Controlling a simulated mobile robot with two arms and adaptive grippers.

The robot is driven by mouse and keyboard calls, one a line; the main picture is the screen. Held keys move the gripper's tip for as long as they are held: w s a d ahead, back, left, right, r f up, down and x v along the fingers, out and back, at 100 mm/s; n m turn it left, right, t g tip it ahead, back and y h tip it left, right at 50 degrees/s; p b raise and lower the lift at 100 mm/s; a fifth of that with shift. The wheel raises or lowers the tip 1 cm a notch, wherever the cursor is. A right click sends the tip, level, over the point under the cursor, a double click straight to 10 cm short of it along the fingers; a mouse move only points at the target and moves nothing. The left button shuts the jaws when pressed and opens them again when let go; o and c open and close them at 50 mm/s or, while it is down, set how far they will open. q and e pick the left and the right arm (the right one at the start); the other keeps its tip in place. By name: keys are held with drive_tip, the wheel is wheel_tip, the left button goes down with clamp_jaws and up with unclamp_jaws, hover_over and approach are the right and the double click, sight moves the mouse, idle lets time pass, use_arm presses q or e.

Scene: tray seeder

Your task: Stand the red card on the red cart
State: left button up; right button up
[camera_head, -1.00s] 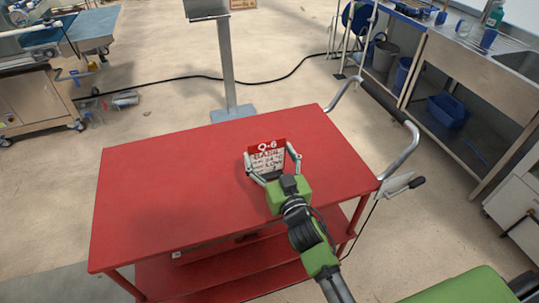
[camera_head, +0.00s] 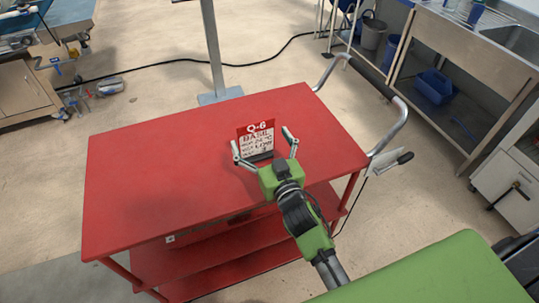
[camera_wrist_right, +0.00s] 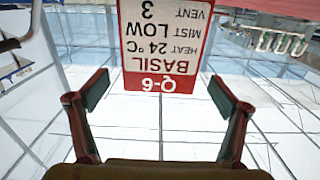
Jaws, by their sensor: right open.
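The red cart (camera_head: 165,165) stands in the middle of the head view, with a flat red top and lower shelves. The red card (camera_head: 256,136), a white sign with a red header reading Q-6 BASIL, stands upright on the cart top towards the right, with a dark strip at its foot. My right gripper (camera_head: 265,145) is open, its fingers apart on either side of the card. In the right wrist view the card (camera_wrist_right: 163,45) shows upside down between and beyond the open fingers, apart from both. My left gripper is not in view.
The cart has a metal handle (camera_head: 390,130) at its right end. A metal post (camera_head: 213,50) stands on the floor behind it. A sink bench (camera_head: 455,50) with a blue bin (camera_head: 434,86) below is at the right. The left part of the cart top is clear.

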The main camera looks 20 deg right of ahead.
drive_tip(key=s+b, duration=0.1)
drive_tip(key=s, duration=0.9)
drive_tip(key=shift+s+d, duration=0.2)
drive_tip(key=shift+s, duration=0.1)
